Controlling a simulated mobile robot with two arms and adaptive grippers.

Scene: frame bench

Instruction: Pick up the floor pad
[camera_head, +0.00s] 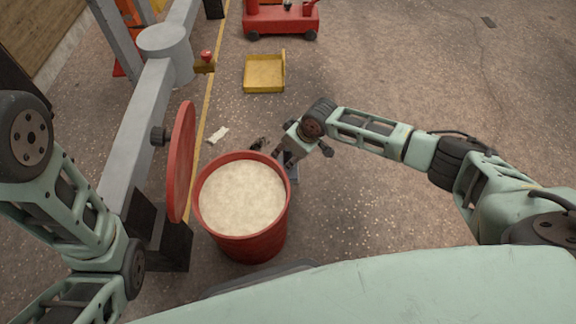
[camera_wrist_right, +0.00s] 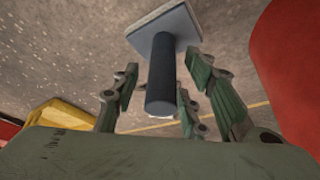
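A flat grey square plate with a dark upright cylindrical stem, which looks like the floor pad (camera_wrist_right: 160,70), is in the middle of the right wrist view. In the head view only a small bluish-grey part of it (camera_head: 291,172) shows beside the red bin, mostly hidden by my right gripper. My right gripper (camera_head: 286,154) is over it, close to the bin's upper right rim. In the wrist view its fingers are spread on both sides of the stem, with visible gaps. My left arm is at the left edge; its gripper does not show.
The red bin (camera_head: 272,238) with pale filling stands right beside my right gripper. Its round red lid (camera_head: 181,160) is upright at the left, near a grey beam (camera_head: 147,125). A yellow tray (camera_head: 264,74) and a red cart (camera_head: 281,20) are farther back. Floor at the right is clear.

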